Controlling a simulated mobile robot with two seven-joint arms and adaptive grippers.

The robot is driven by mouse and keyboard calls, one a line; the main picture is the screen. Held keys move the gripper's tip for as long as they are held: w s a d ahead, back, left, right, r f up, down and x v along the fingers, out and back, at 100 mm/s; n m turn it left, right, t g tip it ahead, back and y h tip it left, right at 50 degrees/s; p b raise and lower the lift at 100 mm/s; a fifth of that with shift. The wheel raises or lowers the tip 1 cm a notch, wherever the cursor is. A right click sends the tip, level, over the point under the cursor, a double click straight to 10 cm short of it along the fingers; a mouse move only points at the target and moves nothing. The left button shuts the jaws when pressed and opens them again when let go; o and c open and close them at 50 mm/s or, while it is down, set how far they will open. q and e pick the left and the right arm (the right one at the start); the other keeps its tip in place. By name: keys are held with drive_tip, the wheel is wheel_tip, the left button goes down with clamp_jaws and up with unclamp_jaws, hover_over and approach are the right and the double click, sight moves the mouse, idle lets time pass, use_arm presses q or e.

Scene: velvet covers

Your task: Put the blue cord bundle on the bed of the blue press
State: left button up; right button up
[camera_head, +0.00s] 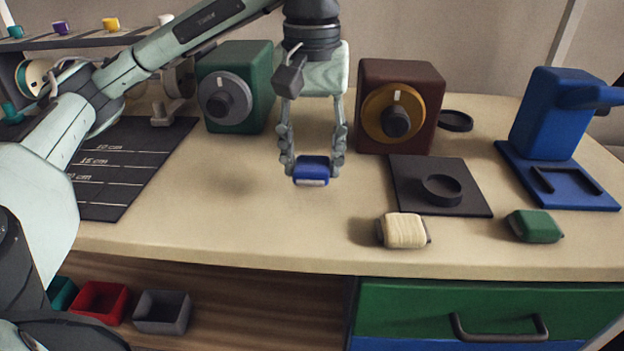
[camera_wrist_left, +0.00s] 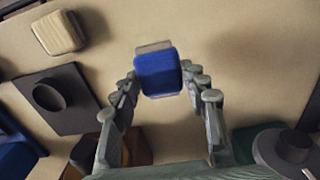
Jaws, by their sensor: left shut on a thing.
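The blue cord bundle (camera_head: 311,169) is held between the fingertips of my left gripper (camera_head: 312,160), raised above the middle of the table. It also shows in the left wrist view (camera_wrist_left: 158,73), between the two fingers. The blue press (camera_head: 546,115) stands at the right of the table. Its flat blue bed (camera_head: 588,200) has dark raised strips and carries nothing. The gripper and bundle are well to the left of the press. In the left wrist view only part of the press (camera_wrist_left: 18,158) shows at the left edge. My right gripper is not in view.
A cream bundle (camera_head: 403,231) and a green bundle (camera_head: 535,226) lie near the front edge. A dark plate with a ring (camera_head: 470,205) lies between the gripper and the press. A brown box with a yellow dial (camera_head: 425,75) and a green dial box (camera_head: 260,75) stand behind.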

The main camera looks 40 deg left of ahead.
sight(312, 162)
use_arm(q)
wheel_tip(312, 162, down, 3)
drive_tip(key=shift+f, duration=0.45)
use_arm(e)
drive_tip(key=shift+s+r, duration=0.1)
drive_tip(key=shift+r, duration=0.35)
use_arm(q)
drive_tip(key=shift+f+b, duration=0.1)
drive_tip(key=shift+b, duration=0.2)
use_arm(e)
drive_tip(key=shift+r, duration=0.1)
use_arm(q)
drive_tip(key=shift+f, duration=0.1)
drive_tip(key=o, duration=0.9)
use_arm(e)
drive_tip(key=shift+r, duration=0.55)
use_arm(q)
drive_tip(key=shift+o, duration=0.2)
